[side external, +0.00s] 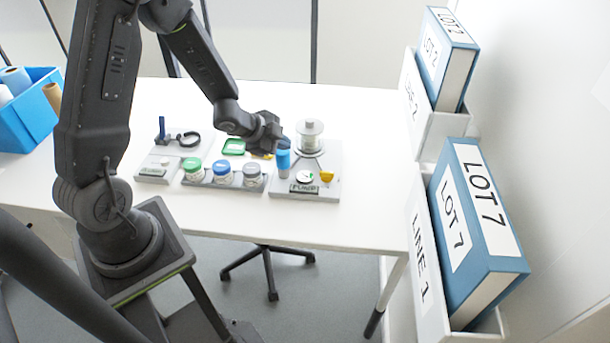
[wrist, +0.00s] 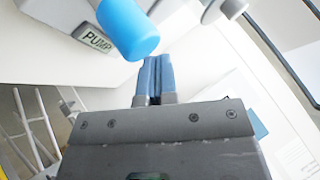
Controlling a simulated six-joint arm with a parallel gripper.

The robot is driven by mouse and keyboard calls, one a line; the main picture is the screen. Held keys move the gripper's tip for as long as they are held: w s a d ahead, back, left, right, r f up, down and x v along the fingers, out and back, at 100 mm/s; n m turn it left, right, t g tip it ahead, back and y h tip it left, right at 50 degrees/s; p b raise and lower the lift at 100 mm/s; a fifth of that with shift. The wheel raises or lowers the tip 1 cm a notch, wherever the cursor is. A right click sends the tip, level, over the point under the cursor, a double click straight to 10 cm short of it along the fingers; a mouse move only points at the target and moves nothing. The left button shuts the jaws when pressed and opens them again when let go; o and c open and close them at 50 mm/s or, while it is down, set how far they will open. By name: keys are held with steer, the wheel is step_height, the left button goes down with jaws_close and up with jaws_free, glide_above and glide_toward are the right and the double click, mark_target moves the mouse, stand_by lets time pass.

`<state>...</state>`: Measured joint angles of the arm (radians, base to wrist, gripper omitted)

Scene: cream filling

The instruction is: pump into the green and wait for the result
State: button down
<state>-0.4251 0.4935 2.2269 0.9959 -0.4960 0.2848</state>
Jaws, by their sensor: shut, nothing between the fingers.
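The pump station (side external: 330,185) is a grey block labelled PUMP at the right of the table. A blue cylinder (side external: 283,162) stands upright on it and also shows in the wrist view (wrist: 127,28). My gripper (side external: 283,143) is at the cylinder's top end, its blue fingers (wrist: 155,76) together and empty. I cannot tell if they touch the cylinder. A jar with a green lid (side external: 192,165) stands at the left in a grey rack, beside jars with a blue lid (side external: 221,169) and a grey lid (side external: 251,171). A green square frame (side external: 233,146) lies behind them.
A grey stand with a black ring (side external: 189,138) is at the left. Binders in white holders (side external: 422,255) flank the table's right.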

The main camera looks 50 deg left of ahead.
mark_target(283, 152)
steer(key=shift+f, duration=0.65)
stand_by(0.4)
steer(key=shift+r, duration=0.15)
steer(key=shift+r, duration=1.5)
steer(key=shift+r, duration=3)
steer(key=shift+f, duration=3.05)
